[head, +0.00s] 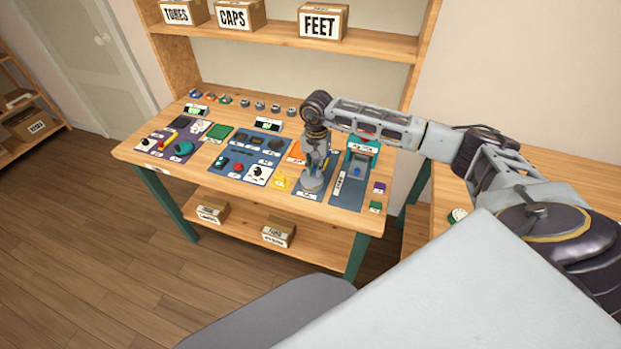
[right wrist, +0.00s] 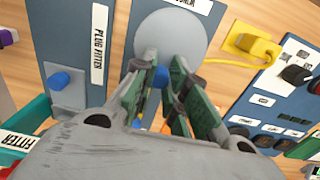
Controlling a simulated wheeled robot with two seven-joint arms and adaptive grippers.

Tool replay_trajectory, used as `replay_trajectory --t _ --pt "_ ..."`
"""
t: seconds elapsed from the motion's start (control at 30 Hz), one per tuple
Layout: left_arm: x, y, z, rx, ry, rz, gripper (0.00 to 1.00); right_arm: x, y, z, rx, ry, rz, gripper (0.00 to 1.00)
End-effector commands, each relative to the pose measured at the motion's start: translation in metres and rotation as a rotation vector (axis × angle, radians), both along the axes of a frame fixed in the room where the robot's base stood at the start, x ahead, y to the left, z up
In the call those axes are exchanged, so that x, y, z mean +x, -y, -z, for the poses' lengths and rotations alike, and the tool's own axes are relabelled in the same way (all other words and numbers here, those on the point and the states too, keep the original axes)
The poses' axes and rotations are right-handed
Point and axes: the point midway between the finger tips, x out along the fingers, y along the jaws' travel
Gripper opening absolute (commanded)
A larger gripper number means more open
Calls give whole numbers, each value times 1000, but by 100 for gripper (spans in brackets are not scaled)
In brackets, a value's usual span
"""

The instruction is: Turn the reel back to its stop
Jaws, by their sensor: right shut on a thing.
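The reel is a round grey disc (right wrist: 170,35) on a dark blue panel, with a blue knob (right wrist: 161,77) near its edge. In the head view the reel (head: 311,184) lies under my right gripper (head: 315,165), towards the right part of the workbench. My right gripper (right wrist: 163,85) points down, its green-padded fingers on either side of the blue knob, shut on it. The fingers partly hide the knob and the disc's near edge. No stop can be made out. My left gripper is not in view.
The plug fitter panel (head: 347,191) with a blue knob (right wrist: 59,80) lies beside the reel. A yellow plug (right wrist: 255,45) with its cord is on the other side. Panels with knobs (head: 252,160) fill the bench's middle. Labelled boxes (head: 322,21) stand on the shelf above.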

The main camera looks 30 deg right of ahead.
Motion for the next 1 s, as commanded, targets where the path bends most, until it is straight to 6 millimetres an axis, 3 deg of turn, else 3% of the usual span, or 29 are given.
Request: replay_trajectory --t 1.0 --pt "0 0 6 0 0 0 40 6 -6 0 1 1 0 8"
